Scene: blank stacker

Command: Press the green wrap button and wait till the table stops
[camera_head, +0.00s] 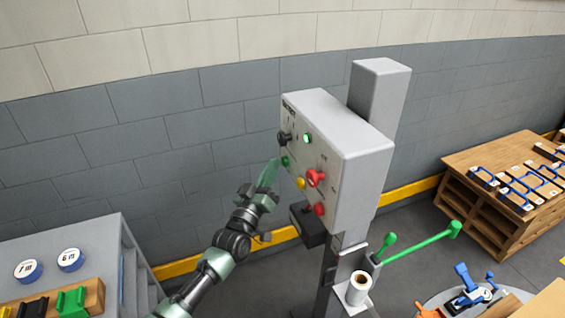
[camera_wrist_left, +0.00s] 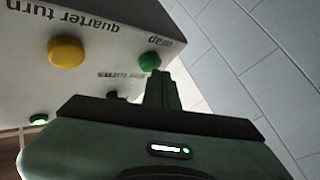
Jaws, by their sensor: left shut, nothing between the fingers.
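The green wrap button (camera_head: 285,161) sits on the left-facing front of a grey control box (camera_head: 360,150) on a post. It also shows in the left wrist view (camera_wrist_left: 150,61), with an upside-down "wrap" label beside it. My left gripper (camera_head: 273,166) is shut and empty, its fingertips pointing up at the button. In the left wrist view the fingertips (camera_wrist_left: 159,75) appear right at the button's lower edge; I cannot tell whether they touch it. A round grey table (camera_head: 432,300) shows partly at the lower right; whether it turns cannot be told. My right gripper is out of view.
Close to the green button are a yellow button (camera_head: 300,183), a red knob (camera_head: 316,177), a black knob (camera_head: 284,138) and a lit green lamp (camera_head: 308,138). A green-handled lever (camera_head: 420,243) sticks out below the box. A wooden bench (camera_head: 470,212) stands at the right.

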